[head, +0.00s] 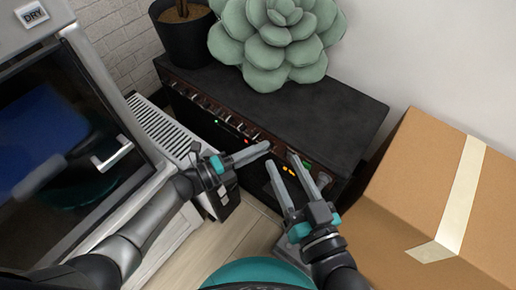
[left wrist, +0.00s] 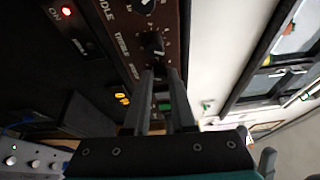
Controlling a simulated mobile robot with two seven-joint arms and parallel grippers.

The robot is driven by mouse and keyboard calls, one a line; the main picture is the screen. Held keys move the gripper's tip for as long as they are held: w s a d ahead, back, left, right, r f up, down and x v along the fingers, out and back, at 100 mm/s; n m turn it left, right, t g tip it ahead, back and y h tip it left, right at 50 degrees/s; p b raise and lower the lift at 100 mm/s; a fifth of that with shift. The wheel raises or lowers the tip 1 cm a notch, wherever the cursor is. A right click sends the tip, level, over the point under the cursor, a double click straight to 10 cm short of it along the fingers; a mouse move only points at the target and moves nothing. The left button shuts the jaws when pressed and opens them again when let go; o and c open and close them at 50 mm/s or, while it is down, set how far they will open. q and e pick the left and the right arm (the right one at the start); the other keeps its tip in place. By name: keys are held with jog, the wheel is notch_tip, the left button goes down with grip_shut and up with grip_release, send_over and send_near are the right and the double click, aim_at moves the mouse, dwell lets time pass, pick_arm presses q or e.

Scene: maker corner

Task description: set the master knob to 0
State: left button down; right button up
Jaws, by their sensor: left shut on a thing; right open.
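The amplifier (head: 335,108) is a black box with a brown control panel along its front edge. In the left wrist view the panel (left wrist: 133,12) shows a row of dark knobs with white labels. The master knob (left wrist: 159,68) sits at the label end of this row, mostly hidden between my left fingertips; its pointer cannot be read. My left gripper (head: 267,147) is shut on it, and its fingers also show in the left wrist view (left wrist: 160,74). A neighbouring knob (left wrist: 152,42) is just beyond the fingertips. My right gripper (head: 281,158) is open and empty, close by in front of the panel.
A green succulent (head: 277,40) and a dark plant pot (head: 184,38) stand behind or on the amplifier. A cardboard box (head: 425,190) is close on the right. A machine marked DRY (head: 70,110) and a white slatted unit (head: 160,130) crowd the left.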

dwell(0.3)
pick_arm(q)
jog(key=c, duration=0.7)
grip_release()
jog(key=shift+c, duration=0.2)
